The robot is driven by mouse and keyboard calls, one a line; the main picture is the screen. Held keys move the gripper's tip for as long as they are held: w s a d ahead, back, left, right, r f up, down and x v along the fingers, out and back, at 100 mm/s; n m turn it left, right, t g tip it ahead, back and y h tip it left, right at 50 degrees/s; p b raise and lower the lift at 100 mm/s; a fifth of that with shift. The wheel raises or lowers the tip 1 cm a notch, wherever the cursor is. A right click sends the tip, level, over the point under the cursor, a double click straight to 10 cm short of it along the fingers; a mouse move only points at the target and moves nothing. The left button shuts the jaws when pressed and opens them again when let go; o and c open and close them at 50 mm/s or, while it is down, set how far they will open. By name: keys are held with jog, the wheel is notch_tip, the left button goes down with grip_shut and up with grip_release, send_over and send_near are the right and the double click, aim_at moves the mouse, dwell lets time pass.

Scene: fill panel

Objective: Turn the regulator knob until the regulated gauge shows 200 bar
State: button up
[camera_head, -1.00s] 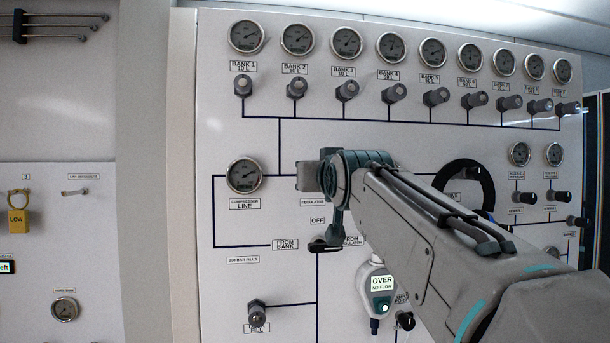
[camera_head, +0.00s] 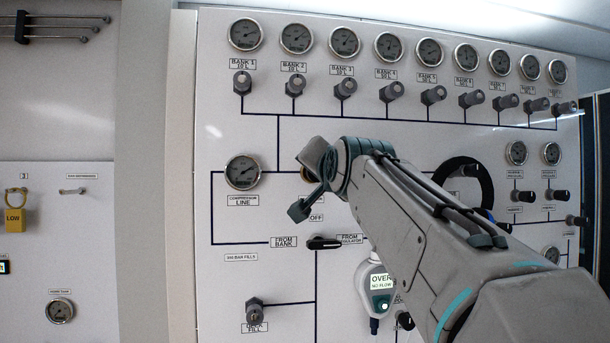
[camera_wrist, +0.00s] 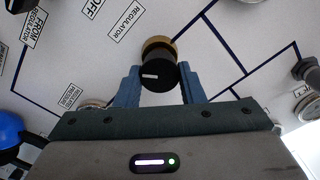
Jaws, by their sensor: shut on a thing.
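The regulator knob (camera_wrist: 157,75) is black with a white mark and a brass-coloured collar behind it. In the wrist view it stands between the two blue fingers of my gripper (camera_wrist: 158,88), which is shut on it. In the head view my wrist hides most of the knob. A small REGULATOR label (camera_wrist: 126,18) is on the panel beside it. In the wrist view a gauge (camera_wrist: 92,103) next to a small label is mostly hidden by my gripper body. I cannot read its needle or tell for sure that it is the regulated gauge.
A black selector lever (camera_head: 323,243) sits below, between FROM BANK and FROM REGULATOR. The compressor line gauge (camera_head: 242,172) is to the left. A row of bank valves (camera_head: 433,95) runs above.

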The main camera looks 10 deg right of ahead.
jog(key=shift+f+m+p, duration=0.15)
jog(key=shift+m+p, duration=0.2)
jog(key=shift+m, duration=3.45)
jog(key=o, duration=1)
